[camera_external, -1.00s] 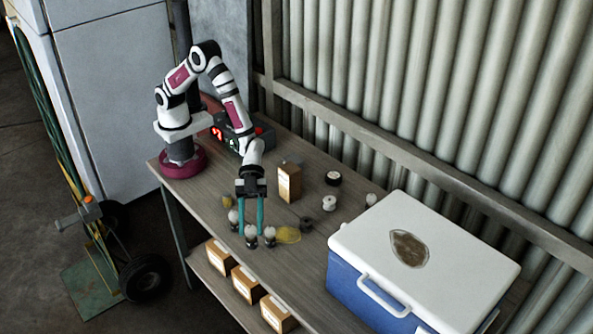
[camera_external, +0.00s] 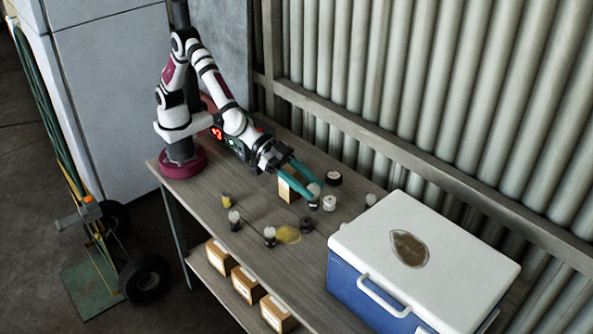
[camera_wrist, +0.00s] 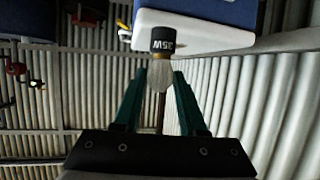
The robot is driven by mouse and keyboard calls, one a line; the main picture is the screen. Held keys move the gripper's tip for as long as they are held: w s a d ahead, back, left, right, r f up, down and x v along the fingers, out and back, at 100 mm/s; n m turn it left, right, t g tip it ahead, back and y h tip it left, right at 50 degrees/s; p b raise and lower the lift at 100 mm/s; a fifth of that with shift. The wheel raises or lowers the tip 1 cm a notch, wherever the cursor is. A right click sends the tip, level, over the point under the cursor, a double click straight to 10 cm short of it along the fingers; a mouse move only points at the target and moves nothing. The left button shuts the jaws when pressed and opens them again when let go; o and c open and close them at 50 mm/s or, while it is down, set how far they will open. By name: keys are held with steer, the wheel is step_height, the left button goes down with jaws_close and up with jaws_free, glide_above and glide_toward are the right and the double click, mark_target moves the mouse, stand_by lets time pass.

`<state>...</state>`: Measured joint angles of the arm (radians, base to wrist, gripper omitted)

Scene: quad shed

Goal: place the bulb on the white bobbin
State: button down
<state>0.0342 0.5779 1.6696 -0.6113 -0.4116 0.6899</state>
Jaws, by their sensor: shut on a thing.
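My gripper (camera_external: 306,189) has its teal fingers shut on a bulb (camera_external: 314,188). In the wrist view the bulb's frosted glass (camera_wrist: 157,77) sits between the fingertips (camera_wrist: 157,88), and its black base marked 35W (camera_wrist: 163,40) points away from the gripper. The white bobbin (camera_external: 329,203) stands on the bench, just right of the held bulb in the external view. The bulb looks apart from it; its height above the bench is hard to tell. The bobbin is not clearly visible in the wrist view.
A black roll (camera_external: 333,178) lies behind, a dark bobbin (camera_external: 306,225) in front. Two other bulbs (camera_external: 234,217) (camera_external: 270,233) stand near the front edge by a yellow flat thing (camera_external: 288,235). A cooler (camera_external: 352,277) fills the right.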

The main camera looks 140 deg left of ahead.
steer(key=s+a+f+n+g+y, duration=0.2)
steer(key=s+a+n+g+y, duration=0.25)
steer(key=a+n+y, duration=0.25)
steer(key=s+a+f+n+g+y, duration=0.1)
steer(key=s+f+n+g+y, duration=0.35)
steer(key=s, duration=0.45)
steer(key=h, duration=0.2)
glide_above(325, 201)
step_height(325, 201, down, 8)
steer(key=shift+n+y, duration=0.25)
step_height(325, 201, down, 4)
steer(key=shift+a+f, duration=0.15)
steer(key=shift+f, duration=0.15)
steer(key=shift+c, duration=2.3)
jaws_free()
